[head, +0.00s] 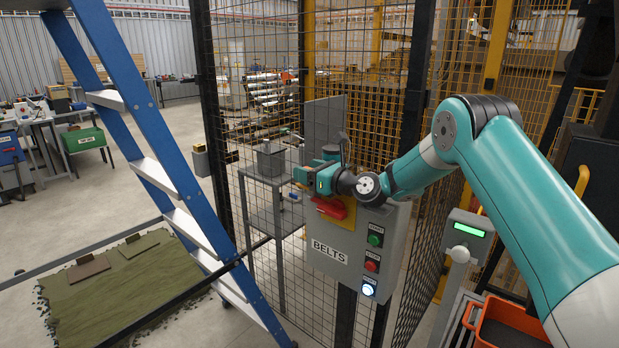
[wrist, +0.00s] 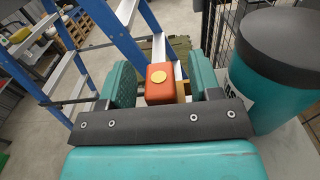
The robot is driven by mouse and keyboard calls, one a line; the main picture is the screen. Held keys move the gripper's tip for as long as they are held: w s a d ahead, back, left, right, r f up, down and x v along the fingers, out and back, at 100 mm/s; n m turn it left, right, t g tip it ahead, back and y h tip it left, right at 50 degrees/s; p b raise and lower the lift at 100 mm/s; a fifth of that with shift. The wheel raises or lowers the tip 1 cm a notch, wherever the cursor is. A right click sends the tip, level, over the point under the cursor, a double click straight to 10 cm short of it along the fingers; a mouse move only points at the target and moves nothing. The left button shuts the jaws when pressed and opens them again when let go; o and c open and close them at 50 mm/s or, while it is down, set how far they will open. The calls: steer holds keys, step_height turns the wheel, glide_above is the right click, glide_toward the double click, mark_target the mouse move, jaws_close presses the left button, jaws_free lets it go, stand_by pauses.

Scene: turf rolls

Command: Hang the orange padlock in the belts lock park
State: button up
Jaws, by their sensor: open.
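An orange block with a round yellow disc (wrist: 160,85), which looks like the orange padlock, sits between my gripper's fingers in the wrist view. Its shackle is hidden, and I cannot tell what it hangs from. My gripper (head: 308,178) is open around it, beside the upper part of the grey BELTS box (head: 341,254). A red switch handle (head: 329,208) on a yellow plate sits on the box face, just below my gripper. I cannot make out the lock park clearly; my gripper and wrist cover part of that area.
The box carries a green button (head: 375,240), a red button (head: 371,265) and a lit white one. Mesh fencing (head: 262,120) stands behind it. A blue ladder (head: 150,150) stands to the left. An orange bin (head: 505,326) is at lower right.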

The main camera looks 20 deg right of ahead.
steer(key=c, duration=1.1)
steer(key=shift+o, duration=0.2)
